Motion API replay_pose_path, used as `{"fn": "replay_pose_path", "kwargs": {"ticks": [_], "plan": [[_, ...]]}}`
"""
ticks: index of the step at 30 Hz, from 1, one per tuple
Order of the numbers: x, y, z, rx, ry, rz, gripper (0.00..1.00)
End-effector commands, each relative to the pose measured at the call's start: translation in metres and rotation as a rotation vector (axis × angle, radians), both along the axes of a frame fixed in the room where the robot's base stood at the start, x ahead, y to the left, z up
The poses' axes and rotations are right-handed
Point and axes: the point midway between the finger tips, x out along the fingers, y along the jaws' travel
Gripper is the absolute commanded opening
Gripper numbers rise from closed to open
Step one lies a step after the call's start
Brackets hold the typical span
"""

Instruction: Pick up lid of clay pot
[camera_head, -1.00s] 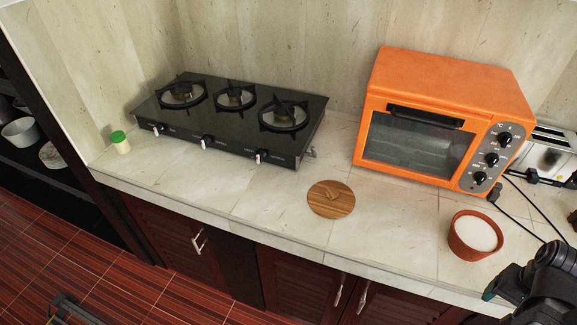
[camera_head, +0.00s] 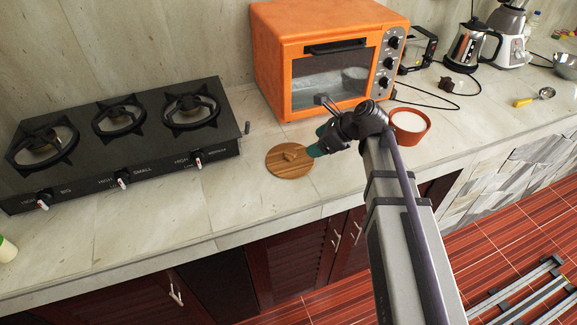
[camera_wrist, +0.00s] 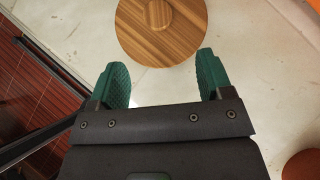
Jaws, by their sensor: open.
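The round wooden lid (camera_head: 287,165) with a raised handle lies flat on the counter, in front of the orange oven. It also shows at the top of the wrist view (camera_wrist: 180,38), with its handle at the upper edge. The clay pot (camera_head: 413,131), reddish with a white inside, stands to the right of the lid. Its rim may be the brown edge at the lower right of the wrist view. My gripper (camera_head: 317,145) is at the lid's right side. In the wrist view my gripper (camera_wrist: 160,80) has its two green fingers apart, with bare counter between them and the lid beyond their tips.
The orange toaster oven (camera_head: 330,35) stands behind the lid. A black gas stove (camera_head: 120,140) is on the left. A toaster (camera_head: 418,48), kettle (camera_head: 468,45) and cable lie to the right. The counter in front of and left of the lid is clear.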

Motion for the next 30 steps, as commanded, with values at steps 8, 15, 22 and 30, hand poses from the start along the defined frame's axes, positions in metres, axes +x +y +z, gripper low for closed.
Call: {"fn": "replay_pose_path", "kwargs": {"ticks": [8, 15, 22, 30], "plan": [[0.007, 0.012, -0.015, 0.031, 0.027, -0.037, 0.73], [0.018, 0.039, -0.041, 0.029, 0.026, -0.037, 0.73], [0.021, 0.049, -0.054, 0.029, 0.027, -0.036, 0.73], [0.030, 0.074, -0.076, 0.028, 0.027, -0.037, 0.73]]}}
